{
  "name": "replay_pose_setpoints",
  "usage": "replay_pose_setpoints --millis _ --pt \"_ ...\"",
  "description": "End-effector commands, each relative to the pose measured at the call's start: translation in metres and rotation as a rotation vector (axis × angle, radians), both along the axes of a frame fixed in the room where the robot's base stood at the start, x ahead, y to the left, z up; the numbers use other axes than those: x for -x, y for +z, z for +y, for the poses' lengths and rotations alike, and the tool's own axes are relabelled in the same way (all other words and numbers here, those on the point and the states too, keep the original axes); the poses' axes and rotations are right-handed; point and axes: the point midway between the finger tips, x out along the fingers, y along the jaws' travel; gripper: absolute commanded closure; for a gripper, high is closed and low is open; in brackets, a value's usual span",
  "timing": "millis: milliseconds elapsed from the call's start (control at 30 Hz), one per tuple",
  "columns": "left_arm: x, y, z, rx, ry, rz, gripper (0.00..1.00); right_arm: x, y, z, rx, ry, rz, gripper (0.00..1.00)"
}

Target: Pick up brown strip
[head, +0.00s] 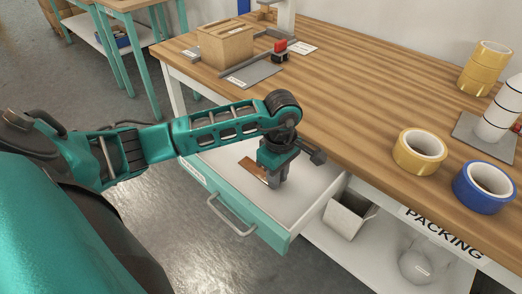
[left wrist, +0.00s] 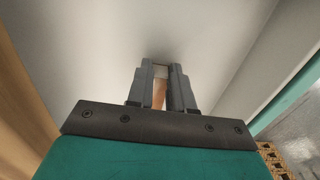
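The brown strip (head: 253,168) lies in the open drawer (head: 215,155), partly hidden behind my left gripper. My left gripper (head: 270,182) points down into the drawer at the strip's right end. In the left wrist view the fingers (left wrist: 161,72) are a narrow gap apart, and the brown strip (left wrist: 159,96) shows between them. A pale patch shows between the fingertips. I cannot tell whether the fingers press on the strip or only stand around it. My right gripper is not in view.
The wooden tabletop (head: 350,90) overhangs the drawer's back. Yellow tape (head: 408,157) and blue tape (head: 468,194) lie near its front edge, with stacked yellow rolls (head: 484,68) behind. A cardboard box (head: 226,46) stands far left. A white bin (head: 345,220) is on the lower shelf.

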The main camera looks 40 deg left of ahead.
Motion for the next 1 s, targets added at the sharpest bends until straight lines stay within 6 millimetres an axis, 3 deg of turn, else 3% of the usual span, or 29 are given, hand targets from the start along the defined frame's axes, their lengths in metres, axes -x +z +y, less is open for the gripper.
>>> replay_pose_setpoints --millis 200,667,833,1000 --pt "0.000 0.000 0.000 0.000 0.000 0.000 1.00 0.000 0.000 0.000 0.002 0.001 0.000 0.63" --pt "-0.001 0.009 0.000 0.000 0.000 -0.002 1.00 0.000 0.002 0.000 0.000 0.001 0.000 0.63" --pt "-0.001 0.034 0.001 -0.002 -0.001 -0.004 1.00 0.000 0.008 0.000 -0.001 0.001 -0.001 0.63" --pt "-0.002 0.079 0.001 -0.001 -0.001 -0.007 1.00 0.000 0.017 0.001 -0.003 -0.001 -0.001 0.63"
